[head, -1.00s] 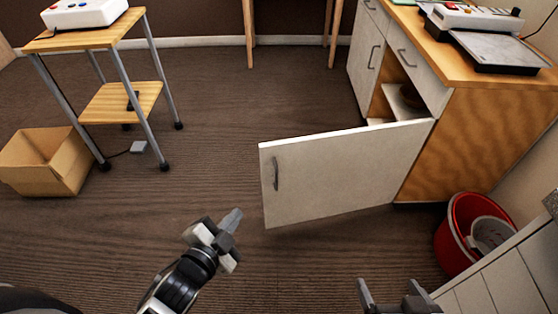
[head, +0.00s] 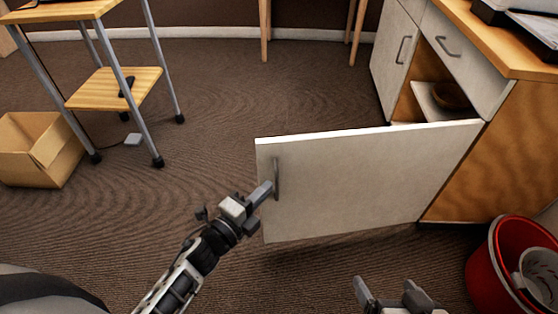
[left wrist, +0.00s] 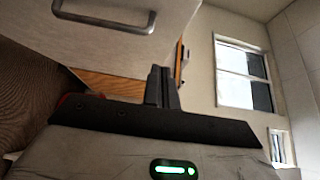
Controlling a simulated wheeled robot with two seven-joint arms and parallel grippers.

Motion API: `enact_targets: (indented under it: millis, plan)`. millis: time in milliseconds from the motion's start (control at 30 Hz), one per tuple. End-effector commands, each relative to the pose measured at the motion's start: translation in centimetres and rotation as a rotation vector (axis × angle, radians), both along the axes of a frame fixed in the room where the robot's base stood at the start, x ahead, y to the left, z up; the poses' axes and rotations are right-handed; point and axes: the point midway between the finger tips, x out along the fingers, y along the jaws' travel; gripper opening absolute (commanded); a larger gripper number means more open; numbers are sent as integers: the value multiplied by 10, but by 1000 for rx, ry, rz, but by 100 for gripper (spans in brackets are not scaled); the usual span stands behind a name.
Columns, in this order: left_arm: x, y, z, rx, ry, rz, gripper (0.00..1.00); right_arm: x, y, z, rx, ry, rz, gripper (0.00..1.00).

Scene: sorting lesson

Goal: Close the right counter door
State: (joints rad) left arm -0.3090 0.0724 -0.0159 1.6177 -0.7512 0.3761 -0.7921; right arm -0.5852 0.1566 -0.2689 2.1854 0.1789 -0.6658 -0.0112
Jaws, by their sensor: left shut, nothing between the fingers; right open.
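The right counter door (head: 360,180) is a white panel standing wide open from the wooden counter (head: 515,140), hinged at its right side. Its grey handle (head: 276,178) is upright near the free left edge. My left gripper (head: 262,192) is shut and empty, with its tip by the handle in the head view; I cannot tell whether it touches. In the left wrist view the door (left wrist: 130,40) and its handle (left wrist: 105,20) lie above and left of the shut fingers (left wrist: 160,86). My right gripper (head: 395,295) is open and empty at the bottom, in front of the door.
A brown bowl (head: 452,96) sits on the shelf inside the open cupboard. A red bucket (head: 497,270) stands on the floor at the lower right. A cardboard box (head: 38,150) and a wheeled wooden stand (head: 105,88) are at the left.

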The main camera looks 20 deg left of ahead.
Motion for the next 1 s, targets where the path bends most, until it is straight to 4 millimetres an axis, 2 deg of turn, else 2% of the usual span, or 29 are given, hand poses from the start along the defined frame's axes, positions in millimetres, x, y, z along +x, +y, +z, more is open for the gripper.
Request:
enact_targets:
  millis: [100, 300, 433, 633, 1000]
  plan:
    - [28, -8, 0, -3, -3, 0, 0, 0, 1, -6, 0, 8, 5, 86]
    - [67, -20, 0, -2, -3, 0, 0, 2, 3, -15, 1, 22, 12, 86]
    - [84, -8, 0, 1, -1, 0, 0, 2, 4, -18, 1, 30, 16, 86]
    - [96, -1, -1, -2, 2, 0, 0, 2, 5, -20, 3, 34, 19, 86]
    - [98, 0, 0, -3, 1, 0, 0, 2, 5, -21, 3, 35, 20, 86]
